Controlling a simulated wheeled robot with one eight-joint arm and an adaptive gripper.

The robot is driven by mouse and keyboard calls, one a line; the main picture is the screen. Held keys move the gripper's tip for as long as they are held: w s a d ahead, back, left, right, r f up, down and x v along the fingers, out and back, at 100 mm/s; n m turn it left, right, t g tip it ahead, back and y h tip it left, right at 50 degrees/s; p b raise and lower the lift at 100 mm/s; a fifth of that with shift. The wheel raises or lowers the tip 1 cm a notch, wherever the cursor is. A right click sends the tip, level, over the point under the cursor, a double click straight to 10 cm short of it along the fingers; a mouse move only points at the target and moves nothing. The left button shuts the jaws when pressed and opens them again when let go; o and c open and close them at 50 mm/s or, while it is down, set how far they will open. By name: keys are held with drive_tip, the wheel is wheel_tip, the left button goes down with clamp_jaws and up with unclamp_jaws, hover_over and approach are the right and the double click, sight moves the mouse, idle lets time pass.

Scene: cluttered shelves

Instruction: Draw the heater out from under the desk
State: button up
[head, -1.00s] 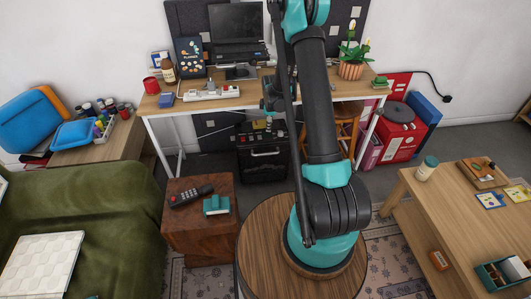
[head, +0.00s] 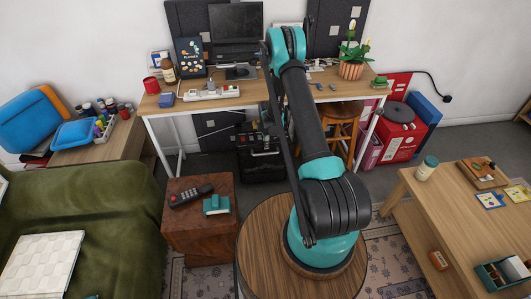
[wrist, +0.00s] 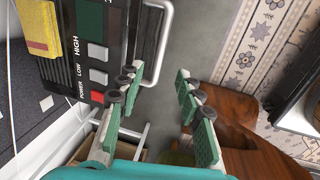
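The heater is a dark box under the desk. In the head view the heater (head: 262,167) is partly covered by my arm. In the wrist view the heater's control face (wrist: 95,45) fills the upper left, with HIGH, LOW and POWER labels, pale buttons and a red switch. A silver U-shaped handle (wrist: 164,45) projects from that face. My gripper (wrist: 156,82) is open and empty, its green-padded fingers apart. The handle's lower end shows near the left fingertip; contact cannot be told. In the head view the gripper is mostly hidden by my arm.
The desk (head: 222,99) stands over the heater, with a wooden stool (head: 341,130) to the right. A brown side table (head: 200,238) with a remote stands in front to the left. A yellow item (wrist: 38,28) lies against the heater in the wrist view.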

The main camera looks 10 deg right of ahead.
approach(266, 151)
drive_tip(key=f, duration=0.1)
drive_tip(key=s+f, duration=0.1)
drive_tip(key=f, duration=0.1)
drive_tip(key=s+a+f, duration=0.1)
drive_tip(key=f, duration=0.1)
drive_tip(key=shift+s+f, duration=0.2)
drive_tip(key=shift+c, duration=0.4)
clamp_jaws()
